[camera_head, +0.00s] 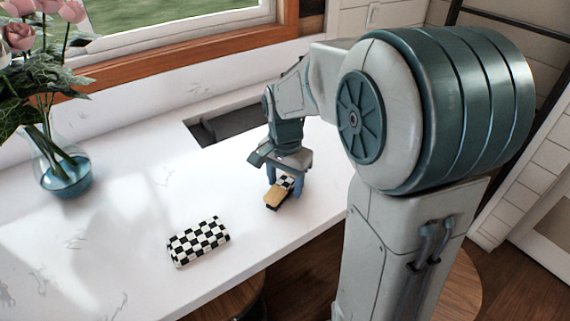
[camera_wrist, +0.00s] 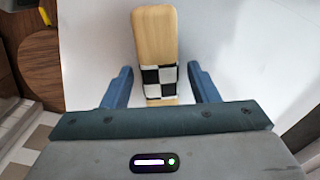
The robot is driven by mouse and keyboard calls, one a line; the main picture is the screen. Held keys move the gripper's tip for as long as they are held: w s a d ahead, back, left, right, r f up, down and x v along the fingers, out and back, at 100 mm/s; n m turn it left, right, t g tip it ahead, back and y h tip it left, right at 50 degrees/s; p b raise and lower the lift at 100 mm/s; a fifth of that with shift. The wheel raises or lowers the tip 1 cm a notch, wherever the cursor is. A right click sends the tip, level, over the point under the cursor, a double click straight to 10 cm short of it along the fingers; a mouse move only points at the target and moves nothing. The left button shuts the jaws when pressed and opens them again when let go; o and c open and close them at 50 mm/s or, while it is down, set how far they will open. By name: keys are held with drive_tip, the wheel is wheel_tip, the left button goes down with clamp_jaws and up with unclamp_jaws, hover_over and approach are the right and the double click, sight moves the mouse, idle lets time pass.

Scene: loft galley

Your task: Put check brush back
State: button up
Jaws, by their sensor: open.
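The check brush (camera_head: 279,194) lies on the white counter near its front edge, below my gripper. It has a wooden part and a black-and-white checked part. My gripper (camera_head: 286,186) is open, with one blue finger on each side of the checked part. In the wrist view, gaps show between the brush and both fingers (camera_wrist: 160,88). A second checked item, a black-and-white block (camera_head: 198,242), lies on the counter to the left and nearer the camera.
A glass vase (camera_head: 65,176) with pink flowers stands at the left of the counter (camera_head: 130,225). A dark sink opening (camera_head: 222,124) lies behind my gripper. Round wooden stool seats (camera_head: 232,299) sit below the front edge. The counter between vase and block is clear.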

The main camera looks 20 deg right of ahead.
sight(285, 180)
wheel_tip(285, 180, up, 12)
drive_tip(key=f, duration=0.1)
drive_tip(key=s+f+n+t, duration=0.1)
drive_tip(key=s+f+n, duration=0.2)
drive_tip(key=s+n, duration=0.2)
drive_tip(key=s+f+n+t, duration=0.2)
drive_tip(key=s+n, duration=0.3)
drive_tip(key=s, duration=0.4)
drive_tip(key=shift+s+f, duration=0.3)
drive_tip(key=shift+f, duration=0.55)
drive_tip(key=shift+a, duration=0.15)
drive_tip(key=c, duration=0.4)
